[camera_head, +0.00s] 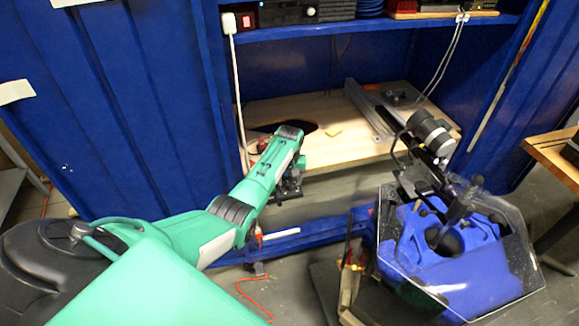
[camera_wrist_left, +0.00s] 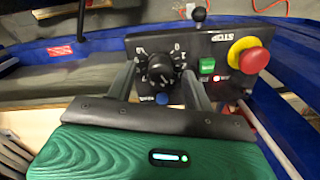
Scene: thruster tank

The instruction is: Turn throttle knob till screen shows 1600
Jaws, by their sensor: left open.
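The throttle knob (camera_wrist_left: 160,68) is a black round dial with white marks around it, set in a dark control panel (camera_wrist_left: 226,44), in the left wrist view. My left gripper (camera_wrist_left: 158,80) is open, with one finger on each side of the knob. I cannot tell whether the fingers touch it. In the head view my left gripper (camera_head: 290,184) is below the front of the wooden shelf, and the arm hides the knob. No screen reading can be made out in either view. My right gripper is not in view.
The panel has a red and yellow stop button (camera_wrist_left: 250,60), a green button (camera_wrist_left: 207,66) and a blue button (camera_wrist_left: 162,98). The wooden shelf (camera_head: 345,150) sits in a blue cabinet. A red cable (camera_head: 252,296) lies on the floor.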

